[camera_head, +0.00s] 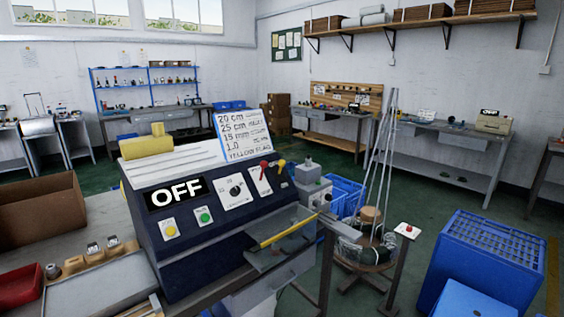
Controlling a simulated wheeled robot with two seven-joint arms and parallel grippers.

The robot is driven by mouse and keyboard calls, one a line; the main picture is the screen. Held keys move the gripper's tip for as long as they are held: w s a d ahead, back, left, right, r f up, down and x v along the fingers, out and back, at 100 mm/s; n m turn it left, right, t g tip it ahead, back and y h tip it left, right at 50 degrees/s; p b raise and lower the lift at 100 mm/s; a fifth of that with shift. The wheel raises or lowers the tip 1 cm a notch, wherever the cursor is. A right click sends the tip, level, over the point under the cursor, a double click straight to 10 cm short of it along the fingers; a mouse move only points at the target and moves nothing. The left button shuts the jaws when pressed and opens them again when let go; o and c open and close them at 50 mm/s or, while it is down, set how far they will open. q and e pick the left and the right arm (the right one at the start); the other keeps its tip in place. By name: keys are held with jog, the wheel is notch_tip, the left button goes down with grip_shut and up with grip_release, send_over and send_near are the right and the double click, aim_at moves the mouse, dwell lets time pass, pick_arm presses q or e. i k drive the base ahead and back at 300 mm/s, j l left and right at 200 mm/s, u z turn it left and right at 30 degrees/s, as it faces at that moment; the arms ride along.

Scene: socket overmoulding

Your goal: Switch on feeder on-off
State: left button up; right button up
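A dark blue machine (214,245) stands on the bench in front of me, and its black display (179,192) reads OFF. Its sloping panel carries a yellow button (169,230), a green button (204,216), a dial plate (236,190) and red- and yellow-tipped toggle switches (263,166). The labels are too small to read, so I cannot tell which control is the feeder on-off. To its right, a stand with upright rods (381,160) holds a coil; beside it is a small white box with a red button (407,230). Neither gripper shows.
A handwritten card (243,135) and a yellow block (146,146) sit on the machine. Blue crates (490,262) stand at right. A cardboard box (40,210) and red tray (20,286) are at left. A beige device (492,121) reading OFF sits on a rear bench.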

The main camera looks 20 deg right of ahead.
aim_at(281, 163)
jog(key=i+l, duration=0.4)
jog(key=l, duration=0.25)
jog(key=i+l+u, duration=0.1)
jog(key=i+l, duration=0.1)
jog(key=l, duration=0.1)
